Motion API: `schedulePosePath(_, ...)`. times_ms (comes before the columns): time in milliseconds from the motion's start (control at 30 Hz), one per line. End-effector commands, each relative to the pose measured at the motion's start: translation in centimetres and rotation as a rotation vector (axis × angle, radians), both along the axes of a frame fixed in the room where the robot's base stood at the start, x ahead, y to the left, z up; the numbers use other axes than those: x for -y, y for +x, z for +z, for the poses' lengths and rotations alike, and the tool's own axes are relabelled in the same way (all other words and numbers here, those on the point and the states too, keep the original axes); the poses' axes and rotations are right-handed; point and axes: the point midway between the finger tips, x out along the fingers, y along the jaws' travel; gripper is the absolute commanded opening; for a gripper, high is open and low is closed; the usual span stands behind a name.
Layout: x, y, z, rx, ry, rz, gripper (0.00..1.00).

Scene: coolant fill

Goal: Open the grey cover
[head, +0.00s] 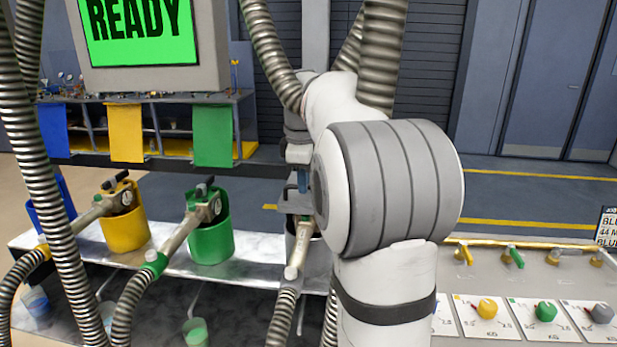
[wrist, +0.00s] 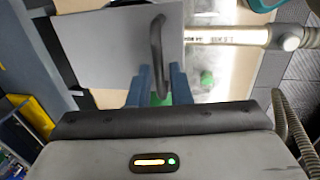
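The grey cover (wrist: 110,50) is a flat panel at the upper middle of the wrist view, with a dark bar handle (wrist: 157,45) near its right edge. My gripper (wrist: 160,72) has two blue fingers, one on each side of the handle, with a small gap between them and the bar. The gripper looks open and not closed on the handle. In the head view my gripper (head: 302,181) points down at a narrow grey plate (head: 297,205), likely the cover's edge. My arm hides most of that area.
A grey-handled nozzle (head: 299,250) stands just below my gripper, with a ribbed hose. Green (head: 210,245) and yellow (head: 124,230) holsters with nozzles stand to the left. Blue, yellow and green flaps (head: 213,135) hang behind. A screen (head: 140,30) reads READY. Knobs (head: 545,311) are at right.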

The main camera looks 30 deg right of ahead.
Motion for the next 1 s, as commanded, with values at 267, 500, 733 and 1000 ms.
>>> schedulePosePath(267,-0.1,0.0,0.0,-0.001,0.000,0.001,0.00)
schedulePosePath(500,-0.1,0.0,0.0,-0.002,0.001,0.001,0.00)
schedulePosePath(733,0.3,0.0,0.2,-0.006,0.001,0.003,0.00)
schedulePosePath(1000,0.1,0.0,1.9,-0.064,0.044,0.002,0.00)
